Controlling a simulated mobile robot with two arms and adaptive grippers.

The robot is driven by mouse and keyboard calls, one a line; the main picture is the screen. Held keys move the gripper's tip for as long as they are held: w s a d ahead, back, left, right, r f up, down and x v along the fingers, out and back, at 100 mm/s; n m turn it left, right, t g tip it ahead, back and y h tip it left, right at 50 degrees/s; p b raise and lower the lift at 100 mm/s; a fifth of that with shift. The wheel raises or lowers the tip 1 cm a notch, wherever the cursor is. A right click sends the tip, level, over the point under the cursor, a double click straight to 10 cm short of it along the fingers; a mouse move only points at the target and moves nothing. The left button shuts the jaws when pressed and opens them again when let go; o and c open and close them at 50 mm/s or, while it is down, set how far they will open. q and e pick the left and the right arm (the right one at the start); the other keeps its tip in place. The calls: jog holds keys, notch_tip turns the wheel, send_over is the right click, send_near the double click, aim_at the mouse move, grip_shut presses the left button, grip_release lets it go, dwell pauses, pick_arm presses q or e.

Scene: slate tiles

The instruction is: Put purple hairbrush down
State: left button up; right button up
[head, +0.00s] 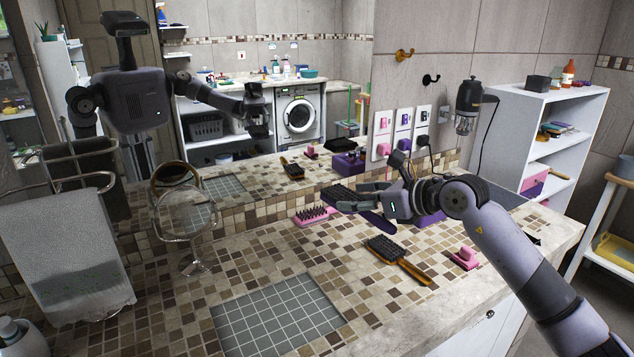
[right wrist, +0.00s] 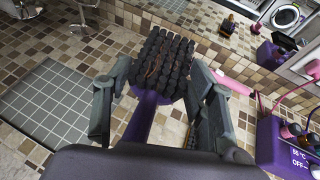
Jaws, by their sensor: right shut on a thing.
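The purple hairbrush (head: 346,192) is in my right gripper (head: 378,203), above the tiled counter (head: 330,262) near the mirror. In the right wrist view its dark bristle pad (right wrist: 160,62) faces the camera, and its purple handle (right wrist: 146,115) runs back between the fingers of my right gripper (right wrist: 158,92). The brush appears to be clear of the counter; the exact gap is hard to tell. A grey square-tiled patch (head: 278,315) lies on the counter to the left and also shows in the right wrist view (right wrist: 62,108). My left gripper is not in view.
A pink brush (head: 313,215) lies near the mirror, just left of the held brush. A wooden-handled brush (head: 400,262) and a pink item (head: 465,258) lie nearer the front. A round mirror (head: 186,215) stands left. A purple holder (right wrist: 280,152) with tools stands right.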

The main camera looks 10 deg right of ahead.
jog(key=s+f+n+g+y, duration=0.1)
jog(key=s+f, duration=0.5)
jog(key=s, duration=0.7)
jog(key=s+f+n+g+y, duration=0.1)
jog(key=s+f+n+g, duration=0.1)
jog(key=s+f, duration=0.5)
jog(key=s, duration=0.6)
jog(key=shift+s+a+f+y, duration=0.15)
jog(key=shift+s+f+y, duration=0.05)
jog(key=shift+s+y, duration=0.1)
jog(key=shift+w+r, duration=0.1)
jog(key=shift+w, duration=0.05)
